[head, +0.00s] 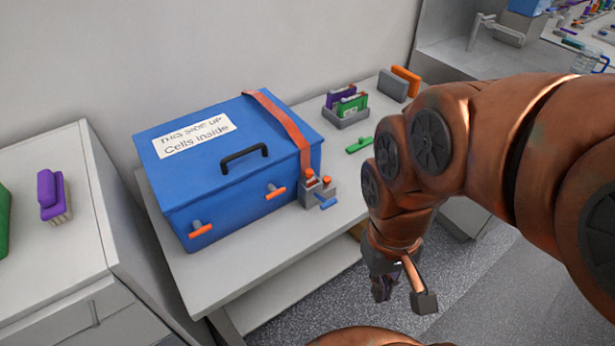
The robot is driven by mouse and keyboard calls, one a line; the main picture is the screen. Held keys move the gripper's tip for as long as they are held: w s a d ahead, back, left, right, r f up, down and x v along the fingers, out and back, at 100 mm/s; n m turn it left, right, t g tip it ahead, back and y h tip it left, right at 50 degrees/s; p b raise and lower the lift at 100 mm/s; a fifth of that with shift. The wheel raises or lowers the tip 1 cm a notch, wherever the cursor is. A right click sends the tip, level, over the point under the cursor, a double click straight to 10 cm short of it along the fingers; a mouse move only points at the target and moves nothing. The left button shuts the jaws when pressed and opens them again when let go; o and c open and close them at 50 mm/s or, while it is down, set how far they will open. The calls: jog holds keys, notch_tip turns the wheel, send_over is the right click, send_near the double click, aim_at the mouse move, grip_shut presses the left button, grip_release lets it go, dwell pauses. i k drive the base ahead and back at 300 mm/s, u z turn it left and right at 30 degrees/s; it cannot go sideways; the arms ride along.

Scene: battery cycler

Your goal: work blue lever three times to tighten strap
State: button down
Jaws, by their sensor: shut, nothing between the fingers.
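A blue case (215,180) with a white label and a black handle stands on the grey table. An orange-red strap (282,122) runs over its lid near the right end and down to a small grey ratchet block (312,190) at the front right. The blue lever (328,202) sticks out low from the front of this block. My gripper (382,289) hangs in front of the table edge, right of and nearer than the lever, apart from it.
Orange latches (276,192) sit on the case front. A green tool (359,145) and a grey holder (345,115) with coloured cards are behind the block. A cabinet (60,235) with a purple brush (51,195) stands left. Table space right of the block is clear.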

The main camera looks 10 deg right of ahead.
aim_at(325, 204)
jog(key=z, duration=2.05)
jog(key=k, duration=1.3)
jog(key=u, duration=2.1)
jog(key=i, duration=0.5)
jog(key=u, duration=0.05)
